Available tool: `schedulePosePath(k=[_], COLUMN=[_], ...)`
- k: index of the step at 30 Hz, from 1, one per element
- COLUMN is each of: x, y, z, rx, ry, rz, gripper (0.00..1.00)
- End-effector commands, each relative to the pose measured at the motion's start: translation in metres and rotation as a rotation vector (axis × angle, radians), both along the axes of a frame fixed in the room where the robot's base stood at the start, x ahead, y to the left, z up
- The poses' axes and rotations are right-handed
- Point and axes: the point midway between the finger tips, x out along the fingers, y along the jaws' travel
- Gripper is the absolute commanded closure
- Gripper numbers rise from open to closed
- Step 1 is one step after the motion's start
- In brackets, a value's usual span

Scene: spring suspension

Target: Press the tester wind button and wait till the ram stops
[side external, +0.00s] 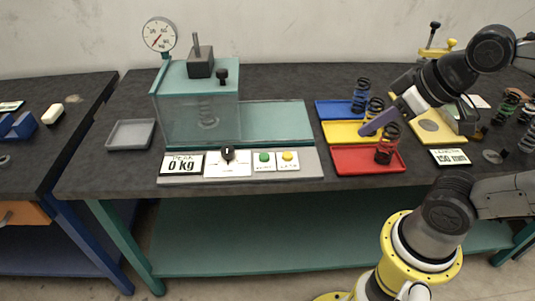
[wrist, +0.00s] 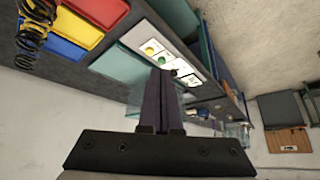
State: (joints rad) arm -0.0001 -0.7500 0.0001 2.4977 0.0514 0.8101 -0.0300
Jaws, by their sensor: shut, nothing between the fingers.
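The teal spring tester (side external: 198,75) stands on the dark bench, with a dial gauge (side external: 160,35) on top and a spring (side external: 208,113) behind its clear guard. The button labels are too small to read. My gripper (side external: 367,130) is shut and empty, above the yellow and red trays, right of and apart from the buttons. In the wrist view my fingers (wrist: 161,73) point towards the panel, with the green button (wrist: 161,60) near their tips.
Blue (side external: 333,110), yellow (side external: 343,132) and red (side external: 350,160) trays lie right of the tester, with springs standing in them close to my gripper. A grey tray (side external: 130,135) sits left. A length display (side external: 450,157) reading 150 mm is at right.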

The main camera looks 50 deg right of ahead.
Motion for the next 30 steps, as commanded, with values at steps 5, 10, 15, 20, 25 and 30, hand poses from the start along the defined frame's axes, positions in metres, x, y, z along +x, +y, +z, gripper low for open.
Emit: schedulePosePath(k=[5,10,15,20,25,30], x=[0.050,0.109,0.164,0.206,0.229,0.234], y=[0.026,0.039,0.033,0.018,0.010,0.019], z=[0.035,0.061,0.062,0.033,-0.018,-0.061], rx=[0.177,0.362,0.490,0.537,0.516,0.485], ry=[-0.204,-0.346,-0.418,-0.422,-0.364,-0.276], rz=[-0.031,-0.141,-0.326,-0.548,-0.742,-0.804], gripper=[1.00,1.00,1.00,1.00,1.00,1.00])
